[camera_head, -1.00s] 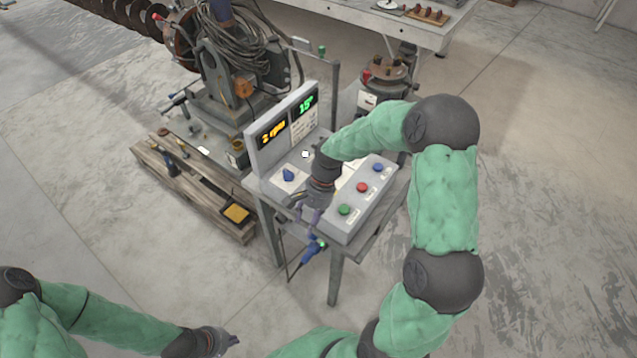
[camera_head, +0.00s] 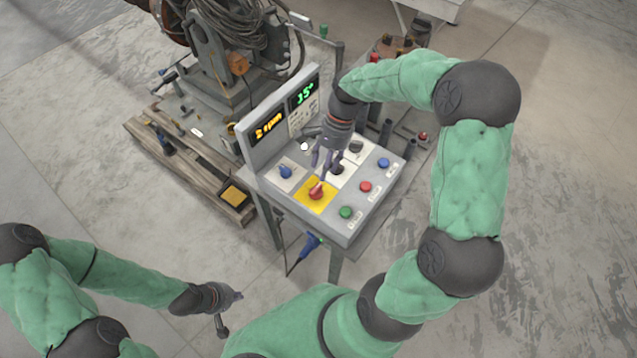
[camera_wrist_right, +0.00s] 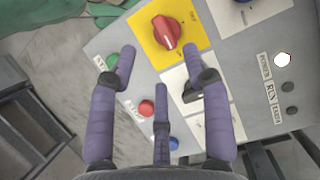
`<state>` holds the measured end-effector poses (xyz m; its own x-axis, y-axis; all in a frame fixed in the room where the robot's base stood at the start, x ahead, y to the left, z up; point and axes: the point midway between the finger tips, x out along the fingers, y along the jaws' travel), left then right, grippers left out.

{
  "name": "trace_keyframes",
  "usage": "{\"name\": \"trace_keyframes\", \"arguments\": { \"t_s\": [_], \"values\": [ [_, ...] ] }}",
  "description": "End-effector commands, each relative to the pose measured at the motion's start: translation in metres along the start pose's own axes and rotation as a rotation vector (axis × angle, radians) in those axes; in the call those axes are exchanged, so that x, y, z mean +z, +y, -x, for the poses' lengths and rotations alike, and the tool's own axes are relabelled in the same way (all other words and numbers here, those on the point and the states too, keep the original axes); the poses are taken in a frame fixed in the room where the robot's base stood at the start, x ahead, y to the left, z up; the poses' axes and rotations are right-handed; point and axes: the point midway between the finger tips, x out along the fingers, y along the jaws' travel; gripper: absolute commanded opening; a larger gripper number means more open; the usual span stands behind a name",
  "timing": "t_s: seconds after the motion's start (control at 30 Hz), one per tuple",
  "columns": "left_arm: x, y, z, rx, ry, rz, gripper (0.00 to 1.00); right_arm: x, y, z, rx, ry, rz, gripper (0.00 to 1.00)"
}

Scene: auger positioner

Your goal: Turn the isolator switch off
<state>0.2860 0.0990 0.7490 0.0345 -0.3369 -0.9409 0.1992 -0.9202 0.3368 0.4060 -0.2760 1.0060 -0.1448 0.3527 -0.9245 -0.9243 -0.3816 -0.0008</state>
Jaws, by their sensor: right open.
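The isolator switch is a red rotary knob (camera_head: 317,193) on a yellow plate (camera_head: 310,202), on the sloped control panel's front-left part. In the right wrist view the red knob (camera_wrist_right: 167,32) is at the top centre, its ridge tilted slightly off upright. My right gripper (camera_head: 322,168) is open and empty, just above and behind the knob in the head view, apart from it. Its spread purple fingers (camera_wrist_right: 165,85) show in the wrist view, with the knob beyond them. My left gripper (camera_head: 230,298) is low at the left, away from the panel; its finger opening is unclear.
A blue knob (camera_head: 285,172) and a black switch (camera_head: 338,169) are near the red one. Green (camera_head: 346,212), red (camera_head: 365,187) and blue (camera_head: 383,163) buttons line the right edge. An upright display board (camera_head: 272,125) stands behind. A blue plug (camera_head: 311,241) hangs below.

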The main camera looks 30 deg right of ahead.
Motion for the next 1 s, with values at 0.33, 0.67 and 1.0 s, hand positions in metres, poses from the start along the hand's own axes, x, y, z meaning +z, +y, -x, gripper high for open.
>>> {"name": "trace_keyframes", "arguments": {
  "t_s": [0.33, 0.67, 1.0],
  "values": [
    [-0.001, -0.005, -0.013, 0.0, 0.0, 0.0, 0.0, 0.0, 0.0, -0.061, 0.002, -0.001, 0.0, 0.49],
    [-0.001, -0.006, -0.016, 0.0, 0.001, 0.0, 0.0, 0.0, 0.0, -0.079, 0.001, 0.0, 0.001, 0.49],
    [-0.001, -0.005, -0.016, 0.0, 0.001, -0.001, 0.0, 0.0, 0.0, -0.079, 0.0, -0.001, 0.0, 0.12]
  ]
}}
